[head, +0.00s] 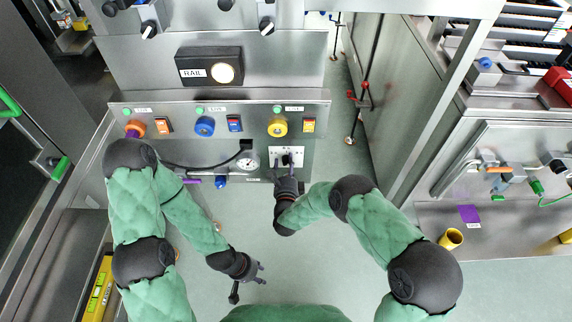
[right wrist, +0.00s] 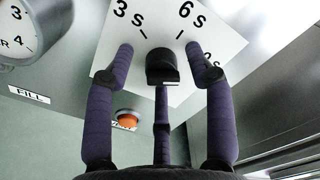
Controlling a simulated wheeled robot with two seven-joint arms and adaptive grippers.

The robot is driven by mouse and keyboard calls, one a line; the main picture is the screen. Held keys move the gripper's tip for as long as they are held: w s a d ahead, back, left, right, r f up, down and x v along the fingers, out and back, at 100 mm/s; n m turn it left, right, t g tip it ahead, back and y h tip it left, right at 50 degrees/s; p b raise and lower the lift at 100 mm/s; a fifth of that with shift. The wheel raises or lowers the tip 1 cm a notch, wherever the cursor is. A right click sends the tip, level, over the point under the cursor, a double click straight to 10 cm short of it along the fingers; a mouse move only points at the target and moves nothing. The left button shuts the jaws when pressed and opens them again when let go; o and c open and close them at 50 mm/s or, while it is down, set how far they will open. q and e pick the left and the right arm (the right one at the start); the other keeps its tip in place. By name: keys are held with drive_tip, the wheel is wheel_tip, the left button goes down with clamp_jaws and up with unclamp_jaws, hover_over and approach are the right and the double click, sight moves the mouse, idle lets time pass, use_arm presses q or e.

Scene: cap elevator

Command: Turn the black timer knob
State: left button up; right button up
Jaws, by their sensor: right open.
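The black timer knob (right wrist: 161,66) sits on a white dial plate (right wrist: 225,48) marked with seconds, in the right wrist view. My right gripper (right wrist: 160,50) is open, with one purple finger on each side of the knob and a third below it. Gaps show between the side fingers and the knob. In the head view the knob (head: 287,159) is small at the panel's lower right, with my right gripper (head: 286,172) in front of it. My left gripper (head: 257,275) is low in the picture, empty, its fingers spread apart.
The steel panel carries orange, blue and yellow round buttons (head: 277,127) with rocker switches above the dial. A round gauge (head: 249,161) is left of it. An orange button (right wrist: 128,120) shows below in the wrist view. The floor around my left gripper is clear.

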drive_tip(key=s, duration=1.2)
idle(0.4)
drive_tip(key=s+d+f+n+g+y+p, duration=0.2)
drive_tip(key=s+d+f+n+g+p, duration=0.3)
drive_tip(key=f+n+g, duration=0.5)
drive_tip(key=s+d+n+g+y+p, duration=0.1)
drive_tip(key=s+d+n+g, duration=0.1)
drive_tip(key=s+n, duration=0.3)
drive_tip(key=s+d+r+n+g+y+p, duration=0.1)
drive_tip(key=s+d+n+g, duration=0.2)
drive_tip(key=s, duration=0.9)
drive_tip(key=n+g, duration=0.2)
drive_tip(key=n, duration=0.1)
drive_tip(key=shift+r+g, duration=0.2)
drive_tip(key=shift+g, duration=0.1)
